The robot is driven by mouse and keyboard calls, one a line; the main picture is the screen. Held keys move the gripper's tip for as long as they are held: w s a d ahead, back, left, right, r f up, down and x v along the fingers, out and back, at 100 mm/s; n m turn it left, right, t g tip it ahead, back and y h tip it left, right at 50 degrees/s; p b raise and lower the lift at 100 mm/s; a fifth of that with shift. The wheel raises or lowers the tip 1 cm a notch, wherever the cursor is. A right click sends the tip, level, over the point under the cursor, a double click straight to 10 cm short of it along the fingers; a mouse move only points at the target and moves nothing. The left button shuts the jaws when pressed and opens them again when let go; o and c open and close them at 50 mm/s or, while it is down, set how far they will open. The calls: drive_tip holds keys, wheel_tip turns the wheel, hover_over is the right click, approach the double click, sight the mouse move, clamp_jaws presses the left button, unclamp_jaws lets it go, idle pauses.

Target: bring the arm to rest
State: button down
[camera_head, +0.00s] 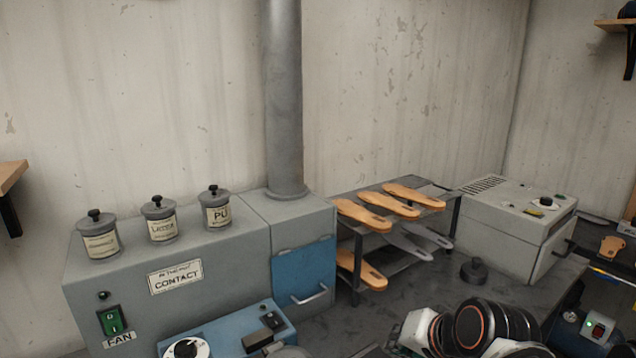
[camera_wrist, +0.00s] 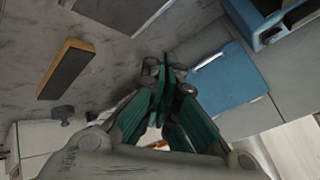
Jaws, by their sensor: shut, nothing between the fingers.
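My gripper (camera_wrist: 160,85) shows in the wrist view with its green-sided fingers drawn together and nothing between them. It hangs over the grey worktop, clear of the things around it as far as I can tell. In the head view, my arm's black and white joints (camera_head: 482,326) fill the lower right centre, in front of the bench. The gripper's fingers cannot be made out there.
A grey fan cabinet (camera_head: 233,266) with several lidded jars stands left, beside a blue door (camera_head: 304,272). A rack (camera_head: 357,246) holds tan insoles. A grey box machine (camera_head: 512,244) and a dark knobbed weight (camera_head: 474,270) stand right. An orange-edged dark block (camera_wrist: 68,68) lies on the worktop.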

drive_tip(key=s+d+r+n+h, duration=0.2)
drive_tip(key=s+d+n+h, duration=0.1)
drive_tip(key=s, duration=0.7)
drive_tip(key=shift+d+r+n+g, duration=0.15)
drive_tip(key=shift+d+n+g, duration=0.25)
drive_tip(key=shift+d+n, duration=0.65)
drive_tip(key=shift+s+d, duration=0.1)
drive_tip(key=shift+d, duration=0.05)
